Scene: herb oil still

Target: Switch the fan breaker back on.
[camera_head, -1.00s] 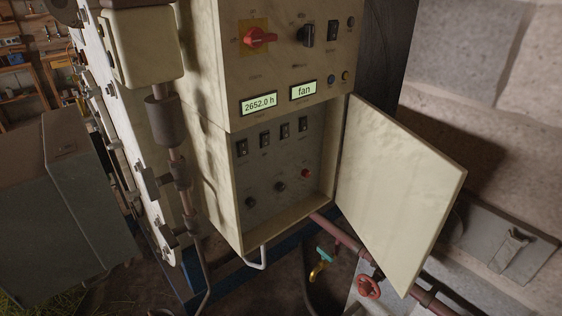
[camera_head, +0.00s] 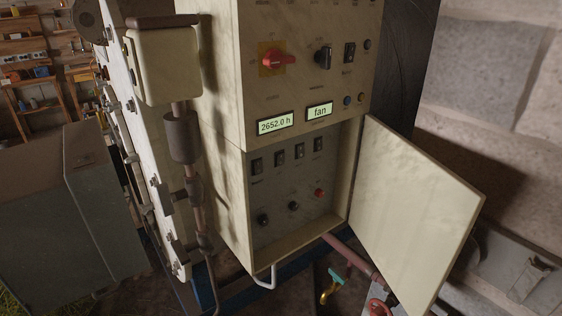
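The control cabinet (camera_head: 224,175) stands in the middle of the head view. Its lower compartment is open and shows a grey breaker panel (camera_head: 283,182). Several black rocker breakers sit in a row along its top, among them the leftmost one (camera_head: 257,165) and the rightmost one (camera_head: 318,144). Their labels are too small to read, so I cannot tell which is the fan breaker. Below them are two black round knobs (camera_head: 263,220) and a red one (camera_head: 320,193). A display (camera_head: 320,111) above reads "fan". Neither gripper is in view.
The open cabinet door (camera_head: 415,215) swings out to the right of the compartment. The upper panel carries a red rotary switch (camera_head: 279,60) and a display (camera_head: 276,123) reading "2652.0 h". Pipes with a red valve wheel (camera_head: 379,308) run below. A grey box (camera_head: 103,200) stands at left.

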